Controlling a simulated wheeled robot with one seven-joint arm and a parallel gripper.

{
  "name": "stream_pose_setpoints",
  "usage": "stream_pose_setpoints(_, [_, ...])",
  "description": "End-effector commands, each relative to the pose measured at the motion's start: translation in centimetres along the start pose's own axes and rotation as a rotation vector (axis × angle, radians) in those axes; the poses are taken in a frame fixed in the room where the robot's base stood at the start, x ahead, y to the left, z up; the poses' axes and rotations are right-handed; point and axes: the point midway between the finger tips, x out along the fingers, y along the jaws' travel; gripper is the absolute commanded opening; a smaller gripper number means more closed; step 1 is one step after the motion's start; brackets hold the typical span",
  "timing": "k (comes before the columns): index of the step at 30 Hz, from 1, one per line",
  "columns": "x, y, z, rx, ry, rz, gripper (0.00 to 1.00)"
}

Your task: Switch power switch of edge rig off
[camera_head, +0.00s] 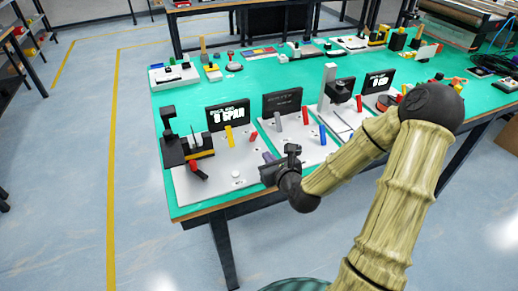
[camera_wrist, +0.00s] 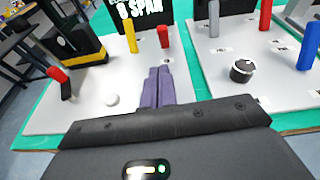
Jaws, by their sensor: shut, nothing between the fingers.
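My gripper (camera_head: 268,157) has its purple fingers pressed together, and they show in the wrist view (camera_wrist: 157,86) above the right front part of the leftmost rig's grey base plate (camera_wrist: 85,118). That rig carries a lit display (camera_head: 229,115); its smaller text is not legible, so I cannot confirm which rig is the edge rig. On its plate are a red-topped black switch (camera_wrist: 58,82), a yellow lever (camera_wrist: 131,36), a red lever (camera_wrist: 163,37) and a white knob (camera_wrist: 112,100). The fingertips appear apart from all of these.
The rig to the right has a dark display (camera_head: 283,102), a grey lever (camera_wrist: 214,18), a blue lever (camera_wrist: 308,46) and a black knob (camera_wrist: 242,70). A black and yellow device (camera_head: 188,147) stands on the leftmost plate. The green tabletop (camera_head: 190,97) behind is partly free.

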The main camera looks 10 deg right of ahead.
Motion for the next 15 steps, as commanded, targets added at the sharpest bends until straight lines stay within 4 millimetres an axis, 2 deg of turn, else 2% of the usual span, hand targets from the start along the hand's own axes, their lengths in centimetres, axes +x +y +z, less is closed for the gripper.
stream_pose_setpoints(4, [0.02, -0.50, 0.13, 0.058, -0.024, -0.015, 0.00])
stream_pose_setpoints(15, [0.34, -0.81, 0.14, 0.056, -0.023, -0.021, 0.00])
